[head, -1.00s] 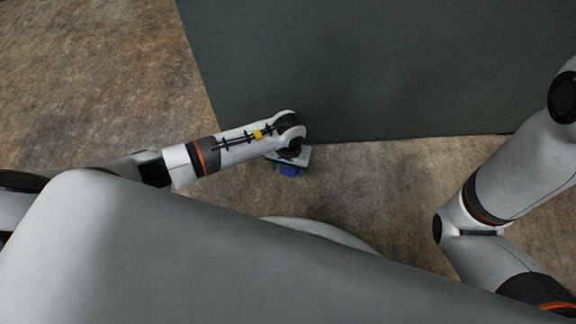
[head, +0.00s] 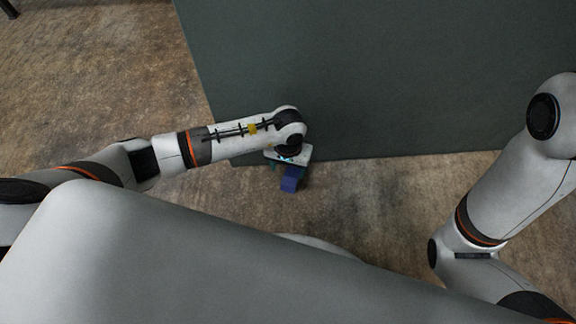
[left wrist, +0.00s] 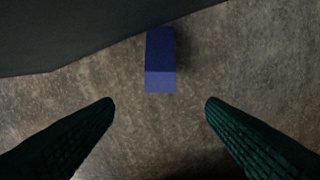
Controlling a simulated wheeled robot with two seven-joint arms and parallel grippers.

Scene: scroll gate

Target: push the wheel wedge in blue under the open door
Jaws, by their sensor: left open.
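The blue wheel wedge (head: 290,181) lies on the floor by the lower edge of the dark green door (head: 400,80), partly hidden by my left gripper in the head view. In the left wrist view the wedge (left wrist: 160,62) lies beyond the fingertips, centred between them. Its far end meets the door's (left wrist: 70,30) edge in the picture; I cannot tell whether any of it is under the door. My left gripper (head: 283,170) is open and empty, with both dark green fingers (left wrist: 160,103) spread apart. My right gripper is out of view.
Brown mottled floor (head: 100,90) is open left of the door and in a strip (head: 390,195) in front of it. A dark leg-like object (head: 9,8) shows at the top left corner. My right arm stands at the right.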

